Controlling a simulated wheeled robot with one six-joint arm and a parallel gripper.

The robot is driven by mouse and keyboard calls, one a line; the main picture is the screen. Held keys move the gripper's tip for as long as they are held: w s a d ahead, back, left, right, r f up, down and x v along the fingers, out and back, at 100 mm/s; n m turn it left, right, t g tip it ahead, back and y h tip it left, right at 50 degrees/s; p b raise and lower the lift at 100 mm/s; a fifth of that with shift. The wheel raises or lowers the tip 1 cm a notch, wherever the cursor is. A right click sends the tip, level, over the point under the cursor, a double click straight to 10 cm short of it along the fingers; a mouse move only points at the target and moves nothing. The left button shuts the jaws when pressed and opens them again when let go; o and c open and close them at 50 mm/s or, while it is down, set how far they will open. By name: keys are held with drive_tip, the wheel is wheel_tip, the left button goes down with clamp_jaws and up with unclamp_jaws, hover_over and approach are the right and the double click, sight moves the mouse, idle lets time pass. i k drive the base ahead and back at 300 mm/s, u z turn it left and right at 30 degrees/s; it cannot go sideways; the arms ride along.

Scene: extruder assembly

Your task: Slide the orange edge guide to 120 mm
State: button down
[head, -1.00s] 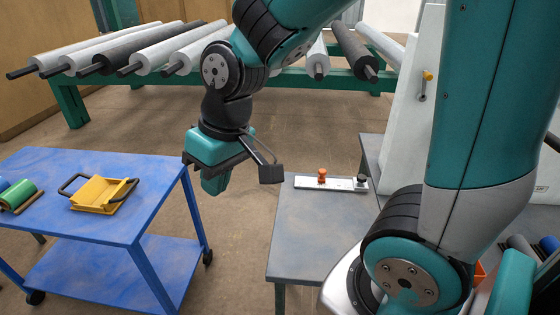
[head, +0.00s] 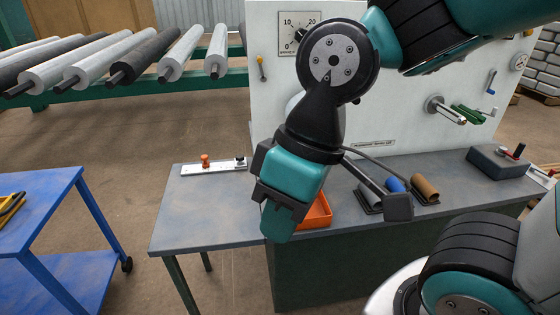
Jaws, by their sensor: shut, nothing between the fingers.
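The orange edge guide (head: 205,160) stands upright on a white rail (head: 217,168) at the back left of the grey bench. A black knob-like part (head: 240,161) sits at the rail's right end. Scale marks on the rail are too small to read. My gripper (head: 281,215) hangs over the bench, to the right of and nearer than the rail. It points down, with its fingers shut and empty, apart from the guide.
An orange tray (head: 317,212) sits partly behind my gripper. Grey, blue and brown rolls (head: 427,188) lie on the bench to its right. A white machine panel (head: 390,115) rises behind. The grey bench top (head: 200,220) is clear at left. A blue cart (head: 40,200) stands further left.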

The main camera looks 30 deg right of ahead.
sight(205, 163)
drive_tip(key=u, duration=0.9)
drive_tip(key=i, duration=1.55)
drive_tip(key=z, duration=0.55)
